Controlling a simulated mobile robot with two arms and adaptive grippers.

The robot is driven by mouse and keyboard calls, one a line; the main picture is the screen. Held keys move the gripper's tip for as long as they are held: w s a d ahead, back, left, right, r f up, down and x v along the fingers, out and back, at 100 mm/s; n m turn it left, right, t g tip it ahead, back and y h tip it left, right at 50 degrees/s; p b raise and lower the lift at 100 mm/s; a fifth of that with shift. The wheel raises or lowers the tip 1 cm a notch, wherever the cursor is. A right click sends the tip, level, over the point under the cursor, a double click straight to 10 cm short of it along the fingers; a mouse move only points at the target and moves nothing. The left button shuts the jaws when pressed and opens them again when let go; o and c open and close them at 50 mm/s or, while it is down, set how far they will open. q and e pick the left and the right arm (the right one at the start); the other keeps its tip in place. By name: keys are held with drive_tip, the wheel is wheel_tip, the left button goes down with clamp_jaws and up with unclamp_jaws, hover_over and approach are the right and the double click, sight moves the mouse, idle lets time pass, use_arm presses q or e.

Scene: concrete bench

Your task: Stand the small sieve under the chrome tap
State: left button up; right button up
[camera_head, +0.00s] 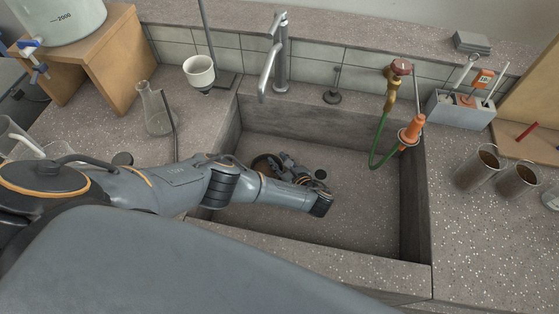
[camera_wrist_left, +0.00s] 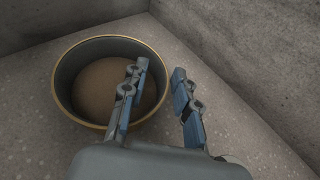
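The small sieve (camera_wrist_left: 95,88), a round dark pan with a brass-coloured rim and brown bottom, sits upright on the sink floor in the left wrist view. In the head view the sieve (camera_head: 262,162) is near the sink's back left, partly hidden by my gripper. My left gripper (camera_wrist_left: 160,70) is open; one finger is over the sieve's inside and the other is outside its right wall, with gaps to the rim. It also shows in the head view (camera_head: 284,168). The chrome tap (camera_head: 281,58) stands behind the sink, its spout leaning forward. My right gripper is not in view.
The sink (camera_head: 350,225) has a clear floor right and front. A green hose (camera_head: 378,145) with an orange fitting hangs at its right back.

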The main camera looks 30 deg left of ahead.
use_arm(q)
drive_tip(key=shift+r, duration=0.25)
drive_tip(key=p+v, duration=0.1)
drive_tip(key=v, duration=0.6)
drive_tip(key=shift+s+d, duration=0.15)
drive_tip(key=shift+d, duration=0.05)
